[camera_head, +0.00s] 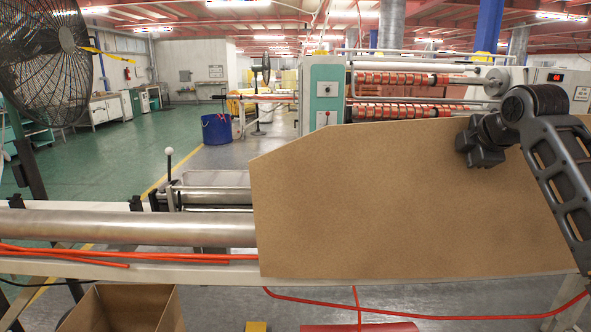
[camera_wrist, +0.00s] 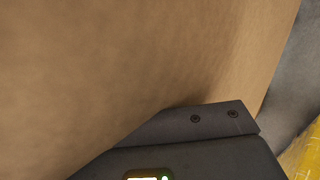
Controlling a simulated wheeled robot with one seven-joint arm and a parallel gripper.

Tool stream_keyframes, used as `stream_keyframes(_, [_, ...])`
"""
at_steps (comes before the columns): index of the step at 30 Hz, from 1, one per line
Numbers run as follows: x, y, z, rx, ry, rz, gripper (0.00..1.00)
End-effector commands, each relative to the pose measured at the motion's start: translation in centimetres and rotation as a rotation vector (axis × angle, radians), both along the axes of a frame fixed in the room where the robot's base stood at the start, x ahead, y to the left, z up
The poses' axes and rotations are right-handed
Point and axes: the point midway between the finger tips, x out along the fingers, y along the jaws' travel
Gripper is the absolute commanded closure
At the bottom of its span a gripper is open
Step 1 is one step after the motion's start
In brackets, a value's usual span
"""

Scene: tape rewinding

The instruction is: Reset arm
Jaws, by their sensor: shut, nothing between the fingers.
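My arm comes in from the right edge of the head view and bends at the upper right. Its dark end with my gripper (camera_head: 480,150) is in front of the upper right part of a large brown panel (camera_head: 390,205). The gripper is shut and holds nothing. Its fingertips are hard to make out. In the wrist view, a dark part of my gripper (camera_wrist: 190,140) fills the bottom, and a brown surface (camera_wrist: 120,70) fills most of the picture close by. I cannot tell whether they touch.
A metal roller (camera_head: 120,227) and red-orange rods (camera_head: 120,255) lie left of the panel. An open cardboard box (camera_head: 125,308) stands below them. A winding machine (camera_head: 322,95) with red rolls stands behind. A black fan (camera_head: 40,50) is at the left, and a blue bin (camera_head: 216,130) on the floor.

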Motion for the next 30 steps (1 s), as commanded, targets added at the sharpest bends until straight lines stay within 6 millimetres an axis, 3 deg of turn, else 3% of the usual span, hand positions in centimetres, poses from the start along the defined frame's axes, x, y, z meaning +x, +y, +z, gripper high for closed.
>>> stream_keyframes(8, [-0.6,2.1,-3.6,0.087,-0.024,-0.019,1.0])
stream_keyframes(17, [-2.6,6.1,-10.3,0.26,-0.064,-0.072,1.0])
stream_keyframes(23, [-6.6,10.3,-17.2,0.457,-0.101,-0.152,1.0])
stream_keyframes(30, [-13.5,14.2,-24.1,0.682,-0.139,-0.275,1.0])
